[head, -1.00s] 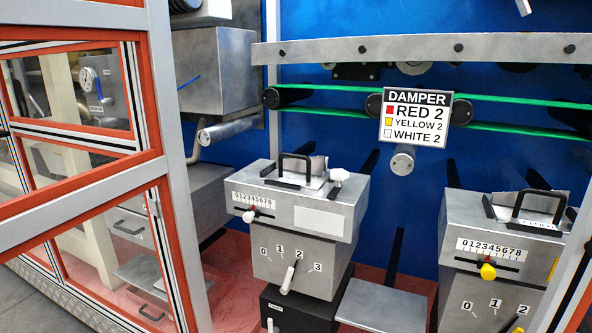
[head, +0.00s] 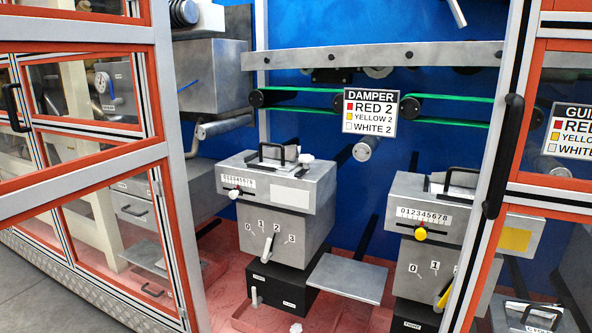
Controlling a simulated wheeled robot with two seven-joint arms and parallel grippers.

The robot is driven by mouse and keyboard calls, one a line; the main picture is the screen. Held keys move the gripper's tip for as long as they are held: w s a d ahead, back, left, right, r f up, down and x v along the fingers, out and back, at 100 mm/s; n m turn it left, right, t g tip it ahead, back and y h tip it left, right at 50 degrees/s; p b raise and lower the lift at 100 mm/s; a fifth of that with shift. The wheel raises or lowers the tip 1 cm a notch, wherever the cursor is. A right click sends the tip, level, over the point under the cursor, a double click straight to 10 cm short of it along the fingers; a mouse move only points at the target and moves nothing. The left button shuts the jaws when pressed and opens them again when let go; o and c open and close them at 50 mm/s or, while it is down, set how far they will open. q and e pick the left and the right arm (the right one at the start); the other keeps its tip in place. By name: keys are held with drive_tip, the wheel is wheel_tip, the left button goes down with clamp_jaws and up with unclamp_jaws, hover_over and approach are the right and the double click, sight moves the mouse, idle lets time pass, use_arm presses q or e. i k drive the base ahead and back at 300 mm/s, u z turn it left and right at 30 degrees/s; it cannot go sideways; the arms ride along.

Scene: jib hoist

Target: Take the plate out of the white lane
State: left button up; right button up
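The white lane's unit is a grey metal box (head: 285,235) with a white knob on its 1-to-8 scale (head: 238,182) and a white lever (head: 268,246) on a 0-to-3 dial. A plate with a black handle (head: 278,155) sits on top of this unit, beside a small white knob (head: 305,158). Neither of my grippers is in the head view.
An open orange-framed door (head: 85,180) stands at left, and another framed panel with a black handle (head: 503,150) at right. The yellow lane's unit (head: 415,215) stands right of the white one. A damper sign (head: 369,112) reads white 2. A flat grey shelf (head: 347,278) is between the units.

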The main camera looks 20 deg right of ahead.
sight(275, 152)
drive_tip(key=u, duration=0.6)
drive_tip(key=k, duration=0.3)
drive_tip(key=z, duration=1.6)
drive_tip(key=i, duration=0.95)
drive_tip(key=u, duration=0.1)
